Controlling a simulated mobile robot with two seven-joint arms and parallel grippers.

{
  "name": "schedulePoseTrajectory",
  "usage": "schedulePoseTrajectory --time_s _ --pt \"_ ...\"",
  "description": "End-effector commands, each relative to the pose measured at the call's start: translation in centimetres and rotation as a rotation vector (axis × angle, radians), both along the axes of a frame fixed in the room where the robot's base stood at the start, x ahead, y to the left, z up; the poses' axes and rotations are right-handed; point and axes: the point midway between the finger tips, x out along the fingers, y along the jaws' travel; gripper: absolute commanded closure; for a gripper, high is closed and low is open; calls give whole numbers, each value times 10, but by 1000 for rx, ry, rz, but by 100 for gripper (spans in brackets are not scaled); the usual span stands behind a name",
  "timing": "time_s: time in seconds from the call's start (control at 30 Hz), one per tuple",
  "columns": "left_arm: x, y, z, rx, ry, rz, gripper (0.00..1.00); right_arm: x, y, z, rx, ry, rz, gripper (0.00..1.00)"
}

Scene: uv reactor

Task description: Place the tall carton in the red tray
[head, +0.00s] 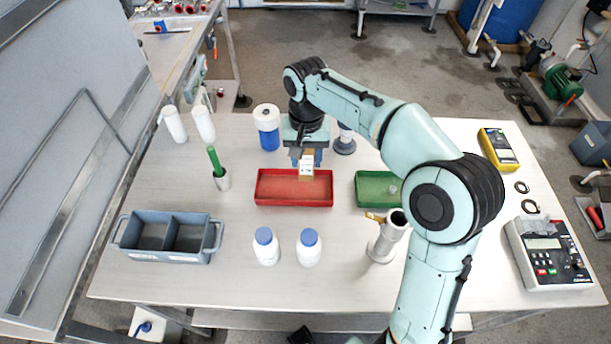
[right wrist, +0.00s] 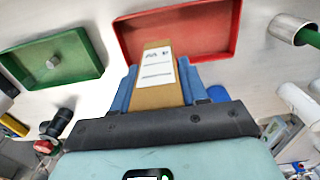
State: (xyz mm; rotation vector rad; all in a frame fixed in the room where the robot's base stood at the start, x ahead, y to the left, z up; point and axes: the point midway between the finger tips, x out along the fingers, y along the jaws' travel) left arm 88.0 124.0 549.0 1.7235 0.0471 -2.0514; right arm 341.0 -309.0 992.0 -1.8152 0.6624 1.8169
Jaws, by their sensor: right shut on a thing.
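The tall carton, brown with a white label, is in my right gripper (head: 306,160), seen best in the right wrist view as the carton (right wrist: 157,75) between two blue fingers. The gripper (right wrist: 160,84) is shut on it. The carton (head: 306,173) hangs upright over the back part of the red tray (head: 268,201). Whether its base touches the tray floor I cannot tell. The red tray also shows in the right wrist view (right wrist: 215,45), just beyond the carton. My left gripper is not in view.
A green tray (head: 368,201) with a small grey item lies right of the red tray. Two blue-capped bottles (head: 266,250) stand in front, with a metal cylinder (head: 384,243) to their right. A grey two-compartment bin (head: 170,257) is at left.

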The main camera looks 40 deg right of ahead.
Motion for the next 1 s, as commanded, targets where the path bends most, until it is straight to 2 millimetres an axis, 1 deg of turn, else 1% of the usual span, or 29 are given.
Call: schedulePoseTrajectory --time_s 0.03,0.23,0.4,0.5,0.8,0.9,0.93,0.97,1.0 --pt "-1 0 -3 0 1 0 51 -1 0 -9 1 2 -1 91" --pt "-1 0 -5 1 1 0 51 0 0 -26 0 0 -1 91" --pt "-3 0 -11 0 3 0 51 0 0 -52 0 3 -1 91" --pt "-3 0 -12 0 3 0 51 0 0 -62 0 1 -1 91" --pt "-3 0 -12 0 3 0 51 0 0 -63 0 -1 -1 91" --pt "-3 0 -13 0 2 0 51 0 0 -66 0 0 -1 91" --pt "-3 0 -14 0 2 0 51 0 0 -66 0 0 -1 54" --pt "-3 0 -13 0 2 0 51 0 0 -66 0 0 -1 44" --pt "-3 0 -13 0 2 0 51 0 0 -66 -1 -1 -1 31"
